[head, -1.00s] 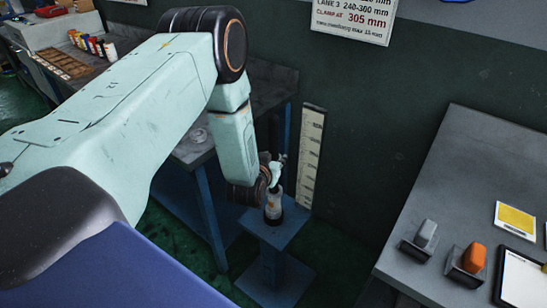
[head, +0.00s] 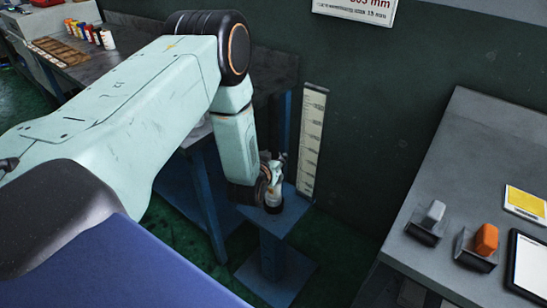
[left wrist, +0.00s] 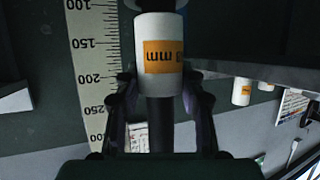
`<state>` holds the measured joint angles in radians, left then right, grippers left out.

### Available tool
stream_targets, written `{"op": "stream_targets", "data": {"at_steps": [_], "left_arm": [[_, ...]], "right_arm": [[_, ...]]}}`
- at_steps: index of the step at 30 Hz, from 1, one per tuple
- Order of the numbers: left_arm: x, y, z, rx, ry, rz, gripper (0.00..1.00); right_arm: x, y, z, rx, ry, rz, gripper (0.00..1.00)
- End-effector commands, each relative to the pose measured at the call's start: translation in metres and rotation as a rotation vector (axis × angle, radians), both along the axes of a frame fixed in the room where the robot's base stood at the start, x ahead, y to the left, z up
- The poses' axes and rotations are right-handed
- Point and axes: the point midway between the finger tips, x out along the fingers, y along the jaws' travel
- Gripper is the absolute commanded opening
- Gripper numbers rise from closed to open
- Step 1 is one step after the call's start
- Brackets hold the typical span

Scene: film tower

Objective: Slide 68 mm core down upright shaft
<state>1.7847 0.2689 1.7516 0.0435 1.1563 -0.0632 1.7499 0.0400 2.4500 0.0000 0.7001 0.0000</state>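The white core with an orange "mm" label (left wrist: 160,56) sits between the fingertips of my left gripper (left wrist: 161,88) in the left wrist view; its first digit is hard to read. The fingers close on its two sides. A dark shaft (left wrist: 160,125) lines up with the core and shows between the fingers. In the head view, my left gripper (head: 272,172) is low over a small blue pedestal (head: 290,216), and the pale core (head: 274,198) shows just above a dark base. Whether the core touches that base is unclear. My right gripper is not in view.
A pale ruler (head: 312,140) stands against the wall close behind the pedestal. A blue-legged bench (head: 205,200) is close on the left. A grey table (head: 480,140) at the right holds a grey piece (head: 433,213), an orange piece (head: 486,239) and a yellow card (head: 525,202).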

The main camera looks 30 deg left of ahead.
Motion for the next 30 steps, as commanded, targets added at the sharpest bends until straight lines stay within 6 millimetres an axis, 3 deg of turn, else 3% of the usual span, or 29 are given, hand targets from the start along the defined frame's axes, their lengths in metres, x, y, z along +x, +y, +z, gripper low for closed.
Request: {"op": "stream_targets", "data": {"at_steps": [9,20,30], "left_arm": [[0.000,0.000,0.000,0.000,0.000,0.000,0.66],[-0.003,-0.001,0.001,0.000,0.001,0.000,0.66],[-0.045,-0.013,0.019,-0.002,0.003,0.000,0.66]], "right_arm": [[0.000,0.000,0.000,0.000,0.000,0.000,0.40],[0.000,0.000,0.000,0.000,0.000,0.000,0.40],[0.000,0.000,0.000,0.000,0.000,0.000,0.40]]}}
